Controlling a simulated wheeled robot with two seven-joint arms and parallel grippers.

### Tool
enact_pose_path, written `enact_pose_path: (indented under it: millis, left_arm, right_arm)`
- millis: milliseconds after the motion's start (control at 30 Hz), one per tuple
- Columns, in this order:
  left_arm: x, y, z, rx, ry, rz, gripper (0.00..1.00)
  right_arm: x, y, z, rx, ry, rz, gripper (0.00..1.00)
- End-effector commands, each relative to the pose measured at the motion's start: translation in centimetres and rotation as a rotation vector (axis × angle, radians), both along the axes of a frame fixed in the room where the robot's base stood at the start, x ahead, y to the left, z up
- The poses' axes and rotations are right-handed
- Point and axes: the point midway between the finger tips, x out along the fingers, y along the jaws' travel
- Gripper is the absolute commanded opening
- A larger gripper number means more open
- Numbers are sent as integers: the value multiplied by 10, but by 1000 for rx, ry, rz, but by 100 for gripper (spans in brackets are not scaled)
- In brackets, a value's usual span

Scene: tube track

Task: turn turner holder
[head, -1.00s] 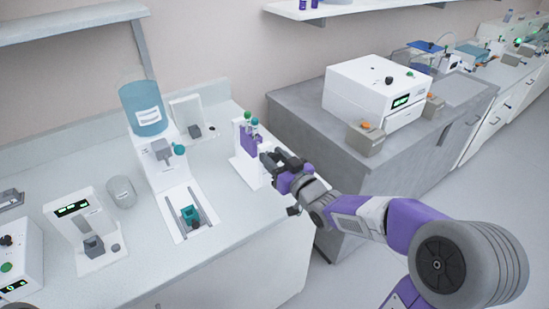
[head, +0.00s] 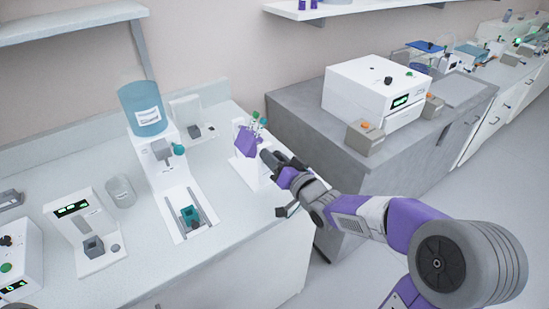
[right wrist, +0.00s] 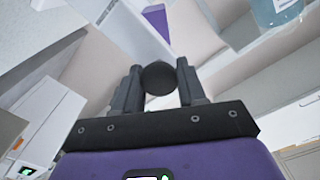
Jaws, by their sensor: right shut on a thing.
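The turner holder is a purple block (head: 246,143) on a white stand (head: 240,166), at the right end of the white bench. It is tilted and carries tubes with green and teal caps (head: 258,121). In the right wrist view a purple piece of it (right wrist: 156,22) shows beyond the fingers. My right gripper (head: 271,160) is at the near right side of the stand. In the right wrist view its fingers are shut on a dark round knob (right wrist: 158,78). My left gripper is not in view.
A white dispenser with a blue bottle (head: 147,106) stands left of the holder. A glass beaker (head: 120,190) and a white device (head: 82,230) are farther left. A grey bench with a white box machine (head: 375,93) is at the right. The bench front near the stand is clear.

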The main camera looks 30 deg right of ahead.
Motion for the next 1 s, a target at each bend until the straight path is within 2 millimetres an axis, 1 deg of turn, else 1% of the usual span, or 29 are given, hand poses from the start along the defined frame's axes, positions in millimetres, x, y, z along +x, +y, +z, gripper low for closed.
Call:
enact_pose_path:
  millis: [33,1000]
  left_arm:
    - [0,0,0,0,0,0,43]
    - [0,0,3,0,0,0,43]
  right_arm:
    - [1,-1,5,22,-10,-2,10]
    - [1,-3,5,506,23,-1,10]
